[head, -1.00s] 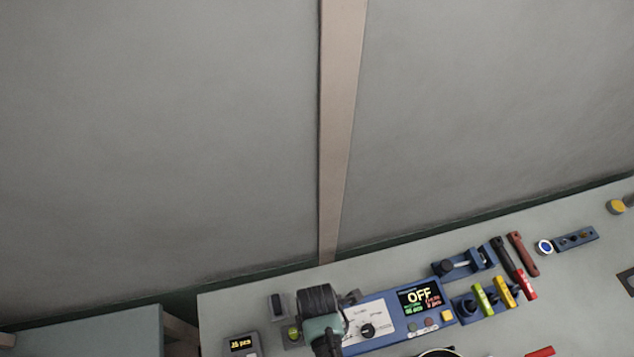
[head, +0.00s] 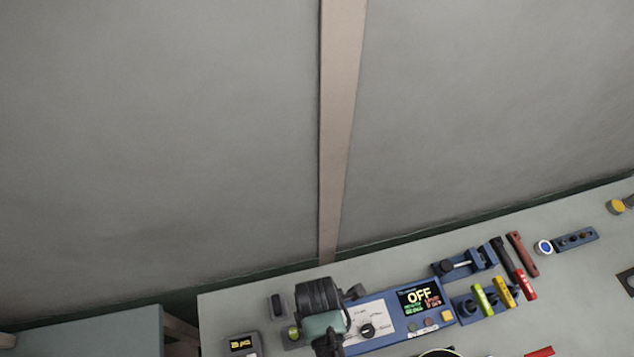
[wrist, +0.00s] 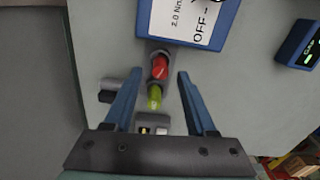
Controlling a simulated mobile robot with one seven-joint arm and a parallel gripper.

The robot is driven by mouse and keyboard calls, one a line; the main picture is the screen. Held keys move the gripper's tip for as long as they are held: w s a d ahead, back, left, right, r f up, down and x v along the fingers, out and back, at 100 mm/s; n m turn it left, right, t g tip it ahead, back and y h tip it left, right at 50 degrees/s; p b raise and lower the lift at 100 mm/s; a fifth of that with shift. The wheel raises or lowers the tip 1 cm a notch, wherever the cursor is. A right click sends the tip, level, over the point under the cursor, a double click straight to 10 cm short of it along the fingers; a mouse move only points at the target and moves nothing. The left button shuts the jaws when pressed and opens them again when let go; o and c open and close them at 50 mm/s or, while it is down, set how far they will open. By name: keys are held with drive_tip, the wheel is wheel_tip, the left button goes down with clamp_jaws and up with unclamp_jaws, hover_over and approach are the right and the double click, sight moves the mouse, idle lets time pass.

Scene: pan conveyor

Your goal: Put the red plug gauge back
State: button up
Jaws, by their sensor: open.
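My gripper (wrist: 159,76) is open and empty in the wrist view. Its two blue fingers stand on either side of a red piece (wrist: 159,67) and a yellow-green piece (wrist: 154,97), which sit in line in a dark grey holder. I cannot tell whether either finger touches them. In the head view the dark end of my arm (head: 321,297) hides much of this spot. On the right there, a blue rack (head: 463,306) has a green handle (head: 481,300), a yellow handle (head: 504,292) and a red handle (head: 525,284) by it. I cannot tell which red piece is the plug gauge.
A blue control box (head: 378,325) reading OFF stands right of my arm. A small counter (head: 241,345) is at the lower left. A blue clamp fixture (head: 464,263), dark and red tools (head: 522,253) and a small blue block (head: 575,239) lie farther right. Another red piece (head: 541,352) shows at the bottom edge.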

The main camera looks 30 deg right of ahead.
wheel_tip(320, 180, up, 8)
drive_tip(key=shift+r, duration=0.15)
idle(0.6)
